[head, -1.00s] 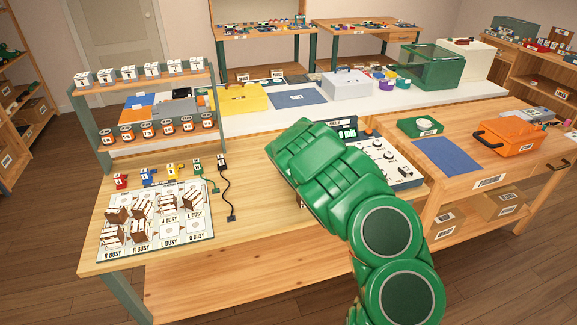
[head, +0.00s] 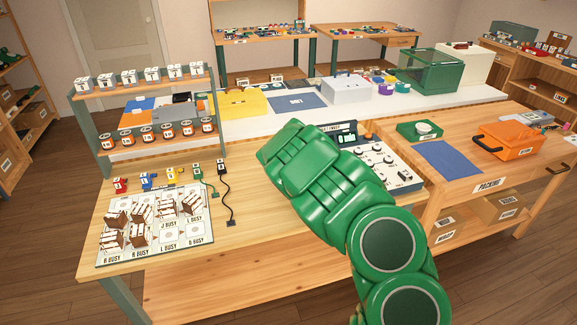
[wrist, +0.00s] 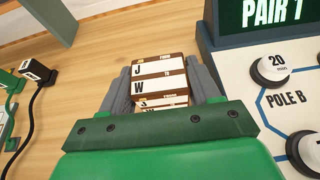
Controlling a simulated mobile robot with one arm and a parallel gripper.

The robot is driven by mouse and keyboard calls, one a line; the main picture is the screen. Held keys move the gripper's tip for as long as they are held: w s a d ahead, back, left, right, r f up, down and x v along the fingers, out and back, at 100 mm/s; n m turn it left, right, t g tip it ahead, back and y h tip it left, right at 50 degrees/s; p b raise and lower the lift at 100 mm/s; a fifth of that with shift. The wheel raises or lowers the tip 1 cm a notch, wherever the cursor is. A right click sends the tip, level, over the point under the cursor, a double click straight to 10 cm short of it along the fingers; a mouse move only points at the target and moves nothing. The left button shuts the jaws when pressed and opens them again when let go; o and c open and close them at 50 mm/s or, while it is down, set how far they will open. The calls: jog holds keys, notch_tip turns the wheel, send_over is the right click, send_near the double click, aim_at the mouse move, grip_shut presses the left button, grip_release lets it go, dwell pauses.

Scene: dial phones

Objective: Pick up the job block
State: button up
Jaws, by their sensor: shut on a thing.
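The job block (wrist: 160,80) is brown with white labels reading J and W, and it sits between the two grey fingers of my gripper (wrist: 162,85) in the wrist view. My gripper is shut on it. A wooden tabletop shows beyond the block; I cannot tell how far above the table it is. In the head view my green arm hides the gripper and the held block. Several similar brown and white blocks (head: 140,232) stand on the white board (head: 167,264) at the left of the table.
A control panel with knobs (head: 385,165) stands right of my gripper, close to it in the wrist view (wrist: 265,100). A black plug with its cable (head: 229,197) lies to the left. A shelf rack (head: 150,88) stands behind the board. The table's front middle (head: 245,240) is clear.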

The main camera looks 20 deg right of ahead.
jog(key=s+a+r, duration=0.2)
jog(key=s+r, duration=0.7)
jog(key=s, duration=0.4)
jog(key=shift+s+r, duration=0.15)
jog(key=shift+r, duration=0.05)
